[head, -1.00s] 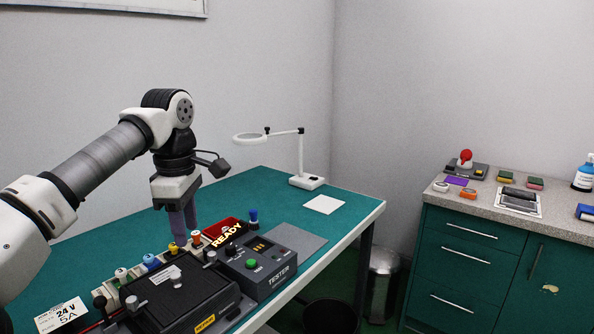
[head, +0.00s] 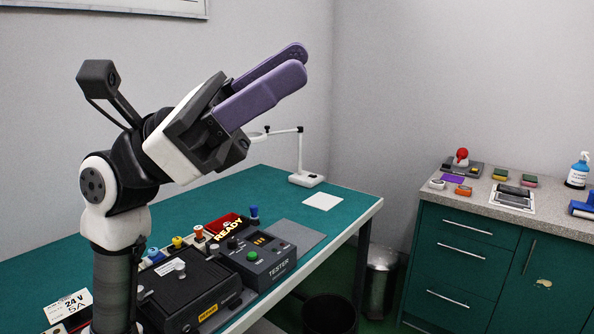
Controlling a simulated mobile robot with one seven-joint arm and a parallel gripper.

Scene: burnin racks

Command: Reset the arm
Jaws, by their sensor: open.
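My gripper (head: 278,80) is raised high above the green bench, pointing up and to the right. Its two purple fingers are apart with nothing between them. My arm rises from the lower left and folds at the top. It hides part of the bench's left side and part of the magnifier lamp's head.
The green bench (head: 262,188) carries a black box (head: 190,290), a grey tester (head: 262,258), a red READY tray (head: 222,222), small coloured knobbed parts, a white lamp (head: 306,178) and a white pad (head: 323,201). A speckled counter (head: 470,204) stands at right. Bins stand between.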

